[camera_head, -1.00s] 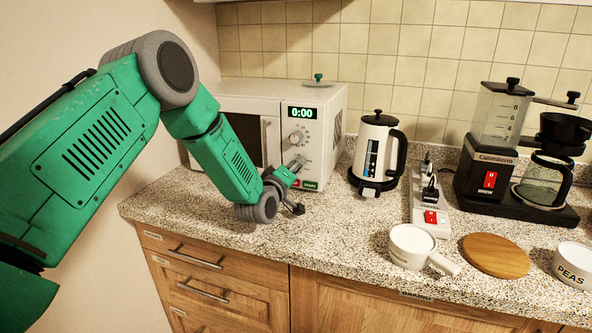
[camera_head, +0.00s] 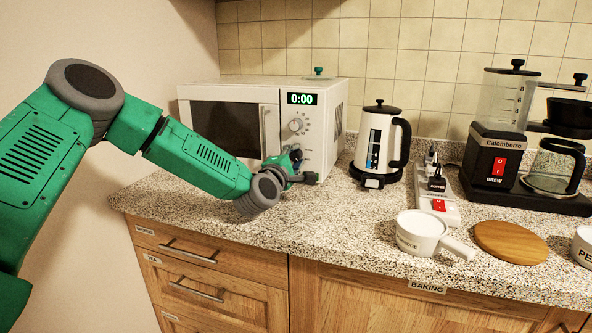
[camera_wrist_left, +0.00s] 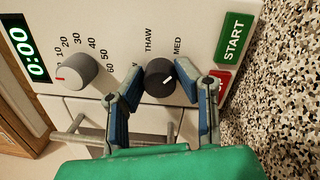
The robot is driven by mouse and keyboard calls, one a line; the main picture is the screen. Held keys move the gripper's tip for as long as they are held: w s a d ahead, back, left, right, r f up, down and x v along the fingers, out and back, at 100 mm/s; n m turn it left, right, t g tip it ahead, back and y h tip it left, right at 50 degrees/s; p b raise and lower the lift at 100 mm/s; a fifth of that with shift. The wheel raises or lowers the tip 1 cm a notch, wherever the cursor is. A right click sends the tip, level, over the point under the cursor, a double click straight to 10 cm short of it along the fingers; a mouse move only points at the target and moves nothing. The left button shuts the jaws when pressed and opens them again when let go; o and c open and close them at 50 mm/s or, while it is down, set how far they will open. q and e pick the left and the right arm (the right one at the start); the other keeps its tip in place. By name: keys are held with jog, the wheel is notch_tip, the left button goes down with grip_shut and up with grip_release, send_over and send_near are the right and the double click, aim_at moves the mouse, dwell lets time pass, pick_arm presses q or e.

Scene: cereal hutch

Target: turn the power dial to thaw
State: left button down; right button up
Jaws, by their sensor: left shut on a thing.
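The microwave (camera_head: 232,92) stands at the back left of the counter, its display reading 0:00. My left gripper (camera_head: 300,168) is at the lower part of the control panel and hides the power dial in the head view. In the wrist view its blue-padded fingers (camera_wrist_left: 158,82) are on either side of the dial, shut on it. My right gripper is not in view.
The timer dial (camera_wrist_left: 78,72) sits beside the power dial. The green START button (camera_wrist_left: 233,38) and a red button (camera_wrist_left: 221,82) are close to one finger. A kettle (camera_head: 378,145), power strip (camera_head: 447,208) and coffee maker (camera_head: 497,168) stand to the right.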

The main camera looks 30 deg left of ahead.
pick_arm(q)
jog(key=n+b, duration=0.4)
jog(key=f+n+b, duration=0.1)
jog(key=n+b, duration=0.3)
jog(key=b, duration=0.1)
jog(key=n+y+b, duration=0.1)
jog(key=n+b, duration=0.3)
jog(key=b, duration=0.1)
jog(key=shift+f, duration=0.2)
jog(key=shift+r+n+y+b, duration=0.2)
jog(key=shift+n+y+b, duration=0.1)
jog(key=shift+n+b, duration=1.2)
jog(key=c, duration=1.2)
grip_release()
jog(key=shift+a+r, duration=0.1)
jog(key=shift+r, duration=0.15)
jog(key=shift+s, duration=0.15)
jog(key=v, duration=1.1)
jog(key=shift+s, duration=0.35)
